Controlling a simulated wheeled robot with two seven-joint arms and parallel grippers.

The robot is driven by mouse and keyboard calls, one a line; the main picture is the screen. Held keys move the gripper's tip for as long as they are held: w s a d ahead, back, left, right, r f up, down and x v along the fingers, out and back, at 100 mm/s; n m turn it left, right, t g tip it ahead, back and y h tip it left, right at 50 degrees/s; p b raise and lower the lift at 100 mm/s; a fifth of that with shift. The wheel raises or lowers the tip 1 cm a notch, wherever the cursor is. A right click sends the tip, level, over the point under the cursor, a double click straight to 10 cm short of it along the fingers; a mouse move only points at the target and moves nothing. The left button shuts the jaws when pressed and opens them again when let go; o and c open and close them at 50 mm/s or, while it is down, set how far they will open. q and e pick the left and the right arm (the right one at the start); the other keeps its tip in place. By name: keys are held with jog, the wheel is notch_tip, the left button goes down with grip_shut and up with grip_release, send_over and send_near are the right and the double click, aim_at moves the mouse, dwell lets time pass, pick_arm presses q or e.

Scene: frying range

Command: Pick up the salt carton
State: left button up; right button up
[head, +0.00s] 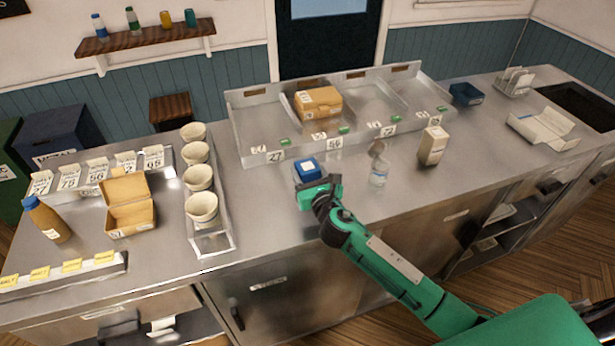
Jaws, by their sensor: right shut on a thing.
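My left gripper is not in view.
A clear bottle (378,172) and a beige carton (433,146) stand right of my gripper. A rack of stacked cups (225,240) is to the left. Behind is the divided tray (250,158) with a cardboard box (319,102).

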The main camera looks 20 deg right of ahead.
jog(key=shift+r, duration=0.2)
notch_tip(320, 180, up, 20)
jog(key=shift+f, duration=0.15)
jog(key=shift+d, duration=0.1)
dwell(0.9)
